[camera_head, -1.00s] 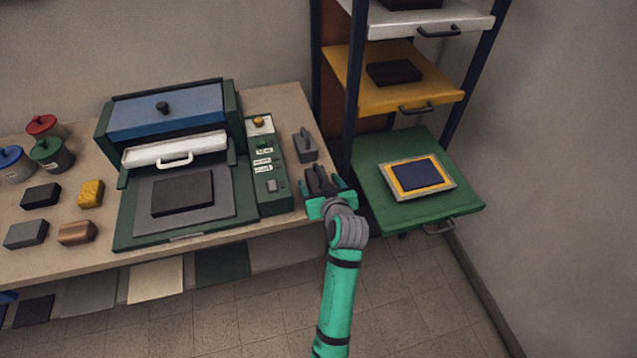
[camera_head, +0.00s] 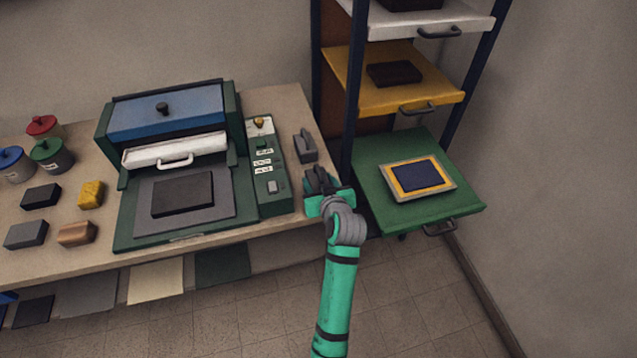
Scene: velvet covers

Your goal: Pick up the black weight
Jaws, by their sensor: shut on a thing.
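The black weight (camera_head: 316,178) is a dark piece at the table's right front corner, beside the green control panel. My gripper (camera_head: 328,196) is over it from the front, its green fingers shut on it. The fingers hide much of the weight, and I cannot tell whether it touches the table. A grey weight with a handle (camera_head: 305,147) stands behind it on the table, apart from my gripper.
The press (camera_head: 128,228) with a dark block (camera_head: 183,194) on its bed stands left of the panel (camera_head: 268,178). To the right, a rack's green shelf (camera_head: 375,205), pulled out, bears a framed blue-and-yellow piece (camera_head: 420,175). Jars and small blocks lie at the far left.

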